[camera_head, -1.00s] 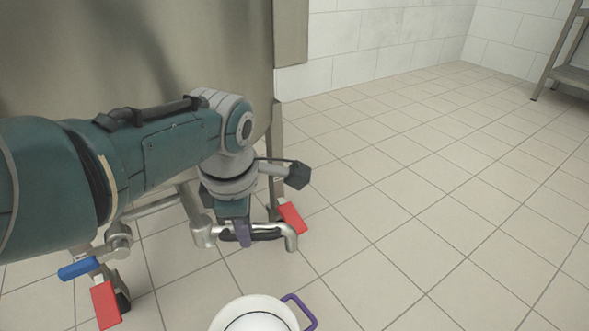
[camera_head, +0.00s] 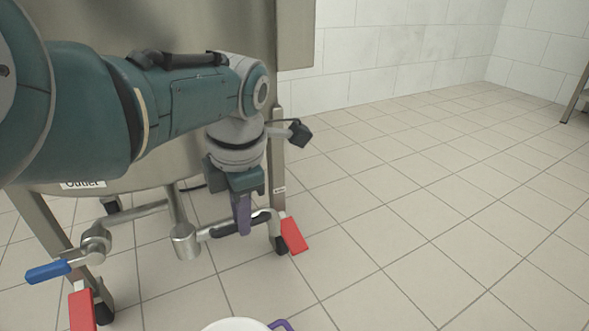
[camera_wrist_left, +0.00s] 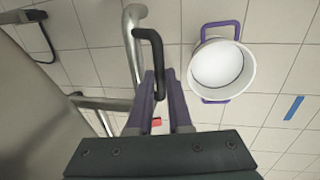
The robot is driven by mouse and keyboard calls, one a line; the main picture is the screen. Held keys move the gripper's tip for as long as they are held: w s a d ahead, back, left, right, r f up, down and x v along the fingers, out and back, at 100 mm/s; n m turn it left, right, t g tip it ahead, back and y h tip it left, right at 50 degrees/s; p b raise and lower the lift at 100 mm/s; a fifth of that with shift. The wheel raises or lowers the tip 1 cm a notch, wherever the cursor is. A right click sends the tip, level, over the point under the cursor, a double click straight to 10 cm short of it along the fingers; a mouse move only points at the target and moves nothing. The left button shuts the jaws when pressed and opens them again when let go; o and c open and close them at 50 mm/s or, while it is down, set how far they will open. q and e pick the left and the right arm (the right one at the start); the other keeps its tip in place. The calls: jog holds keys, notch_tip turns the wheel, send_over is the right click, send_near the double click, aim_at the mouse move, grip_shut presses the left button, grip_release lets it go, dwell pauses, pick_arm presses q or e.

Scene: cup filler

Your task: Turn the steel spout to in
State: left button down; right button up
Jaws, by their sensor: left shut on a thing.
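The steel spout (camera_head: 185,240) hangs under the tank on a pipe joint. Its arm reaches right and slightly back, ending beside the tank's right leg. The spout carries a black handle (camera_head: 224,229). My left gripper (camera_head: 242,218), with purple fingers, points down and is shut on that handle. In the left wrist view the black handle (camera_wrist_left: 156,50) runs between the fingers (camera_wrist_left: 160,88), and the bent steel spout (camera_wrist_left: 134,45) lies just left of it. The fingers hide part of the spout in the head view. My right gripper is not in view.
A blue-handled valve (camera_head: 47,272) sits on the pipe at left. Red caster pedals (camera_head: 293,236) mark the tank's feet. The steel tank (camera_head: 150,30) stands behind my arm. A white pot with purple handles (camera_wrist_left: 250,80) is on the tiled floor, which is open to the right.

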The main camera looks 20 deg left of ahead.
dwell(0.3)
pick_arm(q)
jog(key=c, duration=0.8)
grip_release()
jog(key=shift+w, duration=0.1)
jog(key=shift+c, duration=0.2)
notch_tip(320, 180, up, 10)
jog(key=s+d+p, duration=0.1)
jog(key=p, duration=0.9)
jog(key=shift+s+d+f, duration=0.15)
jog(key=shift+s, duration=0.1)
